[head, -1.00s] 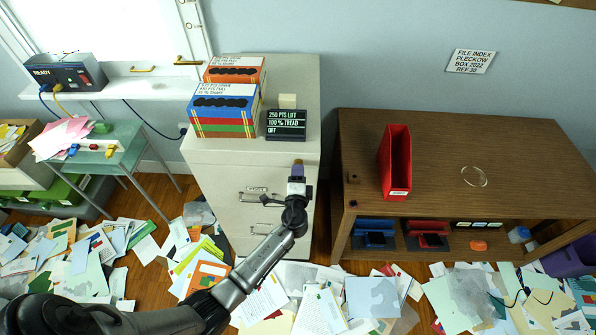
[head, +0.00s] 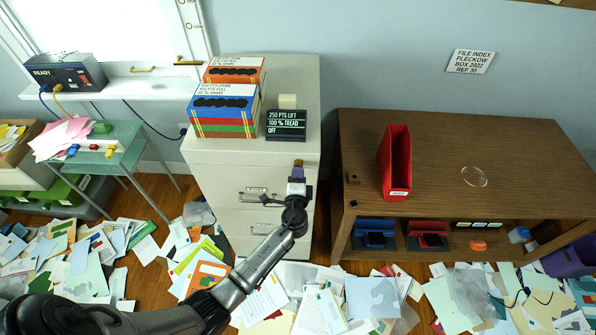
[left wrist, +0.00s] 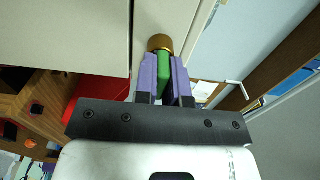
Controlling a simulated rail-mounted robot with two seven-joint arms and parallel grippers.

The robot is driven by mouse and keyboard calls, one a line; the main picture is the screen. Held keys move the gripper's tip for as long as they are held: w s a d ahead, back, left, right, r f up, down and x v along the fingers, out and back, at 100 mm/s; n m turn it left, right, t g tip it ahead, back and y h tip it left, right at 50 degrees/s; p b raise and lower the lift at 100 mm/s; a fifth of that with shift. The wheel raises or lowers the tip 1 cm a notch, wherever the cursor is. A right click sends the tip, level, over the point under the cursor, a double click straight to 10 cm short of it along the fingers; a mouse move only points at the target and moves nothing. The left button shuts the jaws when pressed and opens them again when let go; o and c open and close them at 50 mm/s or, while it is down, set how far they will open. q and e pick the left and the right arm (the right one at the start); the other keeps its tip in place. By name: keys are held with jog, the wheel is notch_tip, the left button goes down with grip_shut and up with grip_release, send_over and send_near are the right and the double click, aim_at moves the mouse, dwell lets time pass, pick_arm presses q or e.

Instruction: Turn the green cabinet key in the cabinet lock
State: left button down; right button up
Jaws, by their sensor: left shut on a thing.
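The cabinet (head: 240,172) is a cream filing cabinet with drawers, standing in the middle of the head view. My left gripper (head: 297,168) is at the upper right of its front. In the left wrist view, the purple fingers of my left gripper (left wrist: 165,75) are shut on the green cabinet key (left wrist: 164,62). The key's far end is at the round brass cabinet lock (left wrist: 160,42); how deep it sits is hidden. The brass lock also shows just beyond the fingertips in the head view (head: 298,162). My right gripper is not in view.
Boxes (head: 224,105) and a black sign (head: 286,125) stand on the cabinet top. A brown wooden desk (head: 530,165) with a red binder holder (head: 396,165) is to the right. A green side table (head: 125,150) is to the left. Papers litter the floor.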

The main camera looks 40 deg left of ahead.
pick_arm(q)
jog(key=shift+r+m+p, duration=0.2)
jog(key=shift+m+p, duration=0.6)
jog(key=shift+m, duration=0.4)
jog(key=shift+m+p, duration=0.45)
jog(key=shift+m, duration=0.45)
jog(key=shift+f+m+p, duration=0.15)
jog(key=shift+m+p, duration=0.2)
jog(key=shift+m, duration=0.55)
jog(key=shift+m+p, duration=0.5)
jog(key=shift+m, duration=0.1)
jog(key=m+p, duration=0.2)
jog(key=m, duration=0.1)
jog(key=shift+m, duration=0.9)
